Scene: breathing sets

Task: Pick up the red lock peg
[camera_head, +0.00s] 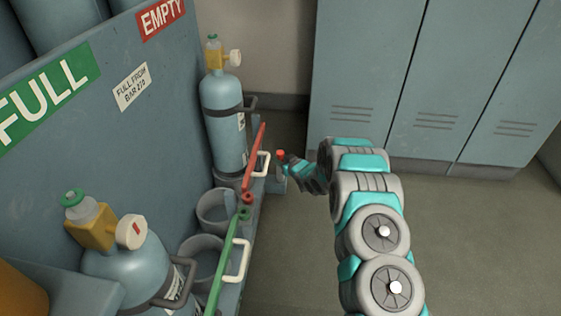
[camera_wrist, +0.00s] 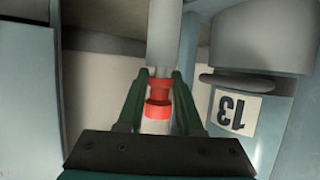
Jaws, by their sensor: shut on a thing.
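The red lock peg (camera_wrist: 159,92) sits between the two green fingers of my gripper (camera_wrist: 162,82) in the wrist view, with a pale part below its red collar. My gripper is shut on it. In the head view the peg's red top (camera_head: 281,155) shows at the end of my arm, beside the far end of the rack. A grey post (camera_wrist: 164,35) stands in line with the peg in the wrist view. I cannot tell whether the peg is still seated in anything.
A blue cylinder (camera_head: 224,120) with a yellow valve stands in the rack, left of my gripper. A red bar (camera_head: 254,157) and a green bar (camera_head: 226,262) with pale handles lie along the rack's edge. Empty ring holders (camera_head: 214,208) sit between. Lockers (camera_head: 450,80) stand behind; the floor at right is clear.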

